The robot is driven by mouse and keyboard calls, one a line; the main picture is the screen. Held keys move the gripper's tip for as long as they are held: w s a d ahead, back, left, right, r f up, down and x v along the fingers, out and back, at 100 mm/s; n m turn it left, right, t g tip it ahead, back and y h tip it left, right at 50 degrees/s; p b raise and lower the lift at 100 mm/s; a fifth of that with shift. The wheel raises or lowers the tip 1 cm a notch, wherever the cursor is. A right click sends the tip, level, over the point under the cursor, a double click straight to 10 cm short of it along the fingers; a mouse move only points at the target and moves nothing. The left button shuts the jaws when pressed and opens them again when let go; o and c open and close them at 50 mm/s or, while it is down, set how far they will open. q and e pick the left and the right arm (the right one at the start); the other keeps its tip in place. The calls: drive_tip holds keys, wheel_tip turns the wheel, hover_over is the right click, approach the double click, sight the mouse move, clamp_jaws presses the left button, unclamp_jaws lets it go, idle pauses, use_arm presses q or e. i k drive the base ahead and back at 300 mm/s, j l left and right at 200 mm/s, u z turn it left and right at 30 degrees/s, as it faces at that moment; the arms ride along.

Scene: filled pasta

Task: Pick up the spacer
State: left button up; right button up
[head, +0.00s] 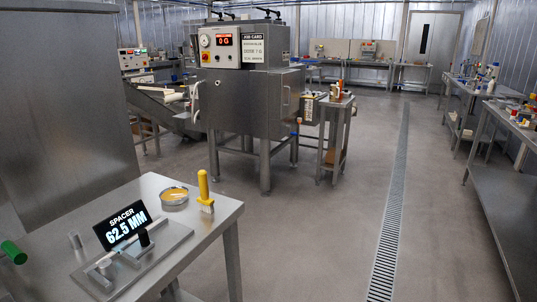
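A black sign (123,225) reading "SPACER 62.5 MM" stands on the steel table (215,225) at the lower left of the head view. In front of it lies a flat grey plate (165,243) carrying a pale rod and small grey blocks. A dark-topped short cylinder (144,239) stands by the plate's right part. A small grey cylinder (75,241) stands left of the sign. I cannot tell which of these pieces is the spacer. Neither of my grippers shows in the head view.
A round tin (173,196) with yellow contents and a yellow-handled brush (204,190) stand behind the sign. A green cylinder end (13,252) shows at the left edge. A steel machine (252,105) stands beyond. Floor right of the table is clear, with a long drain grate (390,220).

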sight(106, 267)
drive_tip(key=i+j+u, duration=0.1)
drive_tip(key=u, duration=1.15)
drive_tip(key=i+l+u, duration=0.2)
drive_tip(key=l, duration=0.35)
drive_tip(key=l+u, duration=0.2)
drive_tip(key=l, duration=0.4)
